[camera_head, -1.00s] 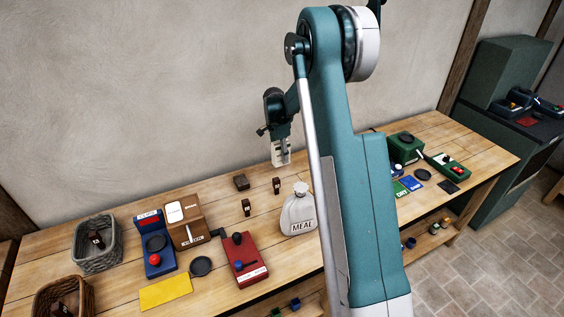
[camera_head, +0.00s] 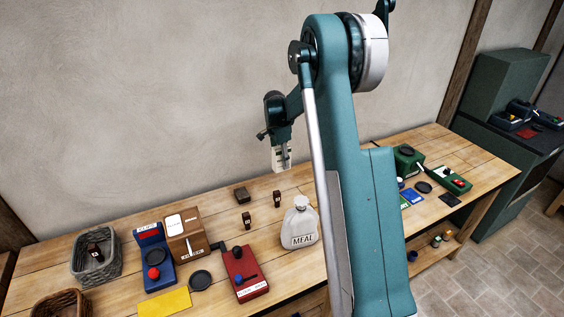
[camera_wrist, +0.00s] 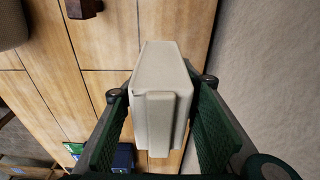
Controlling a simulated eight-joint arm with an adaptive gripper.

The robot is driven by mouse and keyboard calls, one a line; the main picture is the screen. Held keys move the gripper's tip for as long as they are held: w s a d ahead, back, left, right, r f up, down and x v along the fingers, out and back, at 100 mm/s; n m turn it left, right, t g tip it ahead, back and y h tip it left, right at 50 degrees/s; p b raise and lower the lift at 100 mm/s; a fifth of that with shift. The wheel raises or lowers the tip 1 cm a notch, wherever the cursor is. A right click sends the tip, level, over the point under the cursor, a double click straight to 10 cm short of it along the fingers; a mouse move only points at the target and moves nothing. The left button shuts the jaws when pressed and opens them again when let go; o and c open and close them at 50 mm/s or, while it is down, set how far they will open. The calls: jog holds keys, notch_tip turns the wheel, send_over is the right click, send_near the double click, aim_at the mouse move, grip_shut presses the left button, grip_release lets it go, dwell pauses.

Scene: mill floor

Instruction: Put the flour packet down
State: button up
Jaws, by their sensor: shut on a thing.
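The flour packet (camera_wrist: 163,90) is a pale, off-white block. In the wrist view it sits between the two green ridged fingers of my gripper (camera_wrist: 163,125), which are shut on it. In the head view my gripper (camera_head: 281,150) points down near the wall side of the table, and the packet (camera_head: 281,160) shows small and pale at its end, with a dark finger in front of it. The packet appears held above the wooden table (camera_head: 130,285), apart from its surface.
A green device (camera_head: 408,160) is at the right. My arm hides part of the table.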

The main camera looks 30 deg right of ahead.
jog(key=a, duration=4.2)
jog(key=shift+r, duration=0.15)
jog(key=shift+f, duration=3.15)
jog(key=shift+f, duration=1.85)
jog(key=shift+f+b, duration=0.1)
jog(key=shift+b, duration=0.3)
